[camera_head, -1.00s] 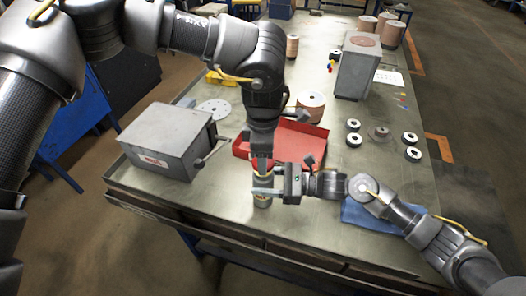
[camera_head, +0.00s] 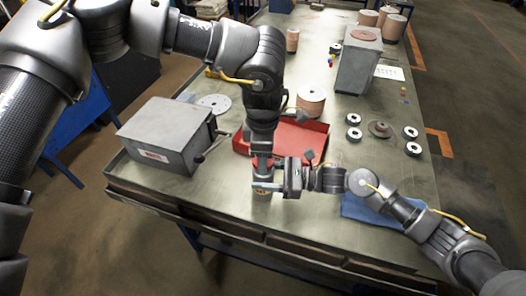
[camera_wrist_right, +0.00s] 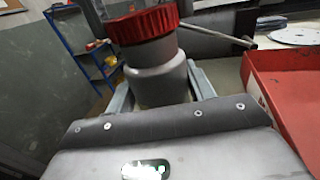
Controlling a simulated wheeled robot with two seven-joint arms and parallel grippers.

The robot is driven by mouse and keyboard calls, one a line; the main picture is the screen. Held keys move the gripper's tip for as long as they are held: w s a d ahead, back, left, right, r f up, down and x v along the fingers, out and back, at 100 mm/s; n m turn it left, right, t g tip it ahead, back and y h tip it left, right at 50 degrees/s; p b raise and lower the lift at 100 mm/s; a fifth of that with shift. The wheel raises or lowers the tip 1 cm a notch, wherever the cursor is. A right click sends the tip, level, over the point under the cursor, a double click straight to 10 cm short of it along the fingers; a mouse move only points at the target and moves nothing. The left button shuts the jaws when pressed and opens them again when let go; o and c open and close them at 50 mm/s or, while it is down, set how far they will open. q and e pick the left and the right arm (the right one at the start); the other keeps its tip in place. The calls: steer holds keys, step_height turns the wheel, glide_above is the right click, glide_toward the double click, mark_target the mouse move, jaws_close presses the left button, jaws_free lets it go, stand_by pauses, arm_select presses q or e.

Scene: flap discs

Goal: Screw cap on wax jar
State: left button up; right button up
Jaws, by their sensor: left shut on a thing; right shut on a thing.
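The jar (camera_wrist_right: 157,75) is a grey, shouldered container standing upright near the front edge of the table; only its lower part (camera_head: 261,195) shows in the head view. My right gripper (camera_head: 266,186) is shut around its body from the right, with a finger on each side in the wrist view. The red ribbed cap (camera_wrist_right: 147,23) sits at the top of the jar's neck, looking level. Whether its threads are engaged cannot be seen. My left gripper (camera_head: 262,170) points straight down from above, shut on the cap, and mostly hides it in the head view.
A red tray (camera_head: 307,137) lies just behind the grippers and a grey box with a lever (camera_head: 160,140) stands to the left. A blue cloth (camera_head: 365,210) lies under my right arm. Several discs (camera_head: 380,129) lie at the right. The table's front edge is close.

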arm_select(q)
steer(key=shift+f, duration=0.55)
stand_by(0.4)
steer(key=m, duration=0.4)
steer(key=shift+m, duration=0.3)
steer(key=m, duration=1.5)
steer(key=shift+d, duration=0.1)
steer(key=o, duration=0.9)
steer(key=shift+o, duration=0.2)
